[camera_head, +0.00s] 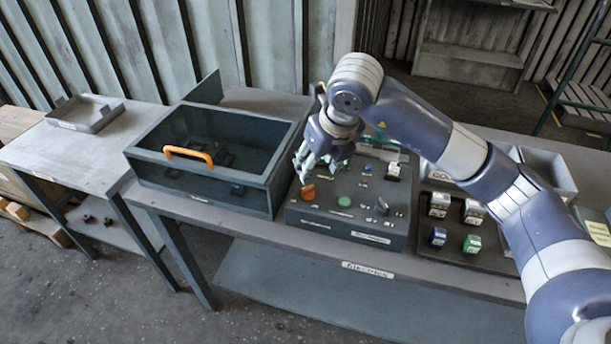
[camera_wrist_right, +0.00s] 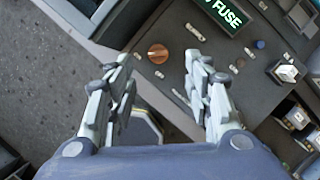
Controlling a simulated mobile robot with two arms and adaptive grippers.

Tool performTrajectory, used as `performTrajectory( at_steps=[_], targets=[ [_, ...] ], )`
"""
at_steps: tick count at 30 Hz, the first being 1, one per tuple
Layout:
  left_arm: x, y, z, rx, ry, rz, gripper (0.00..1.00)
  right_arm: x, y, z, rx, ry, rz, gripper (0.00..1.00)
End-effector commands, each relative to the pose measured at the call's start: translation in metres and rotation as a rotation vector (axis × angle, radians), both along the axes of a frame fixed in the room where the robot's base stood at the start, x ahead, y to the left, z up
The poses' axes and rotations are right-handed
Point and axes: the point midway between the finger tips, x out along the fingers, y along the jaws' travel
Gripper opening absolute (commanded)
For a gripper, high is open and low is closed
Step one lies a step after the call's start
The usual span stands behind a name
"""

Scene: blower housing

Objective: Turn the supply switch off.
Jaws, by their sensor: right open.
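A dark grey control panel (camera_head: 327,215) stands on the workbench. An orange rotary knob (camera_head: 308,192) sits at its front left and looks like the supply switch; its label is too small to read. The knob also shows in the right wrist view (camera_wrist_right: 158,54), round and copper-orange, with a pale label beside it. My right gripper (camera_head: 306,168) is open, with its fingers pointing down above the panel's left side, close to the knob. In the right wrist view the open fingers (camera_wrist_right: 158,66) straddle the line of sight to the knob, with nothing between them. My left gripper is out of view.
Small green and blue blocks (camera_head: 472,243) lie at the right.

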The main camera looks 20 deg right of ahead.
Motion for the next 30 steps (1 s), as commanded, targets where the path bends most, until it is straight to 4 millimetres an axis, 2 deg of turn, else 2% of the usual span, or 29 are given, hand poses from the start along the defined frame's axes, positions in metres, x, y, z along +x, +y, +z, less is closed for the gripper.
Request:
performTrajectory(
  at_steps=[6,10,14,18,22,29,30],
  targets=[
    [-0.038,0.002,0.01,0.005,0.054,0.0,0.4,0.012,0.004,-0.034,0.002,0.008,0.001,0.47],
    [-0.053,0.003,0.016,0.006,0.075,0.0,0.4,0.022,0.006,-0.057,0.003,0.008,0.003,0.47],
    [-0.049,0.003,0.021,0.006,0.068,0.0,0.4,0.029,0.008,-0.076,0.004,0.005,0.003,0.47],
    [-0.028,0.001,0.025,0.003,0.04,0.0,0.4,0.034,0.009,-0.089,0.004,0.005,0.005,0.47],
    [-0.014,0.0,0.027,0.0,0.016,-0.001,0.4,0.037,0.009,-0.094,0.003,0.002,0.005,0.47],
    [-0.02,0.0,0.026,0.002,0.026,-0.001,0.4,0.037,0.009,-0.094,0.004,0.002,0.005,0.47],
    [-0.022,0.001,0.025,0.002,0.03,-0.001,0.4,0.037,0.009,-0.094,0.004,0.002,0.005,0.38]
  ],
)
